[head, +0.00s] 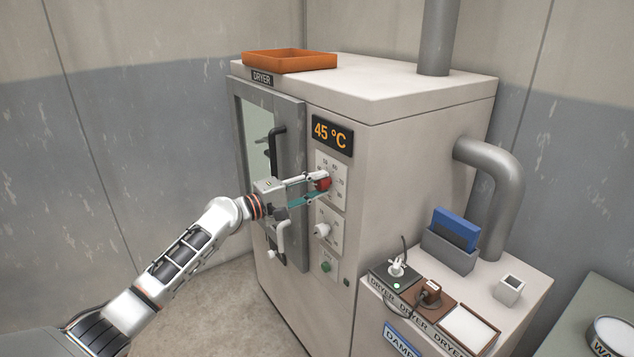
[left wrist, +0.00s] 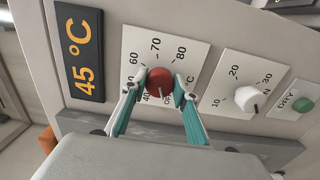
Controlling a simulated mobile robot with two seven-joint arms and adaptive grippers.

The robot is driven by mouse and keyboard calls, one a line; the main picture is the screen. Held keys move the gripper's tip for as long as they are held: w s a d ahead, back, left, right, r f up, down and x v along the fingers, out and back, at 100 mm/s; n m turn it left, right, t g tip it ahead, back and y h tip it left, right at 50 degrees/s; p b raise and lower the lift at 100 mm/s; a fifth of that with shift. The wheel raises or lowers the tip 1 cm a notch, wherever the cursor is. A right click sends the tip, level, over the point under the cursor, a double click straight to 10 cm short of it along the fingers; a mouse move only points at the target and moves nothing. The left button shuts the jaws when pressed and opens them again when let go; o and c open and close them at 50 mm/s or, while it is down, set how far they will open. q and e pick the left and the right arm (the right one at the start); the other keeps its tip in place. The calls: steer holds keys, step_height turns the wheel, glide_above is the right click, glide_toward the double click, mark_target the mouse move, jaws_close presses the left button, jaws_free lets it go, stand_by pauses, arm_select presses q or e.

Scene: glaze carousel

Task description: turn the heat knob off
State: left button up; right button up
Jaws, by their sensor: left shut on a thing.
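The red heat knob (head: 323,183) sits on a white dial plate on the dryer's front, below the display. In the left wrist view the knob (left wrist: 160,82) is ringed by numbers, with 60, 70 and 80 readable; an "O..." mark below it is partly hidden. My left gripper (head: 313,188) reaches in from the left and is shut on the knob; its two fingertips (left wrist: 159,90) lie on either side of it. The knob's pointer direction cannot be told. The display (head: 332,134) reads 45 °C. My right gripper is not in view.
A white knob (head: 322,230) and a green button (head: 326,267) are below the red knob. The dryer door with its dark handle (head: 274,150) is left of the gripper. An orange tray (head: 290,66) lies on top. A side bench holds small items.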

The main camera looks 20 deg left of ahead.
arm_select(q)
steer(key=shift+n, duration=0.6)
steer(key=o, duration=1.1)
steer(key=shift+a, duration=0.1)
steer(key=v, duration=1.1)
steer(key=shift+s+a, duration=0.25)
steer(key=shift+s, duration=0.1)
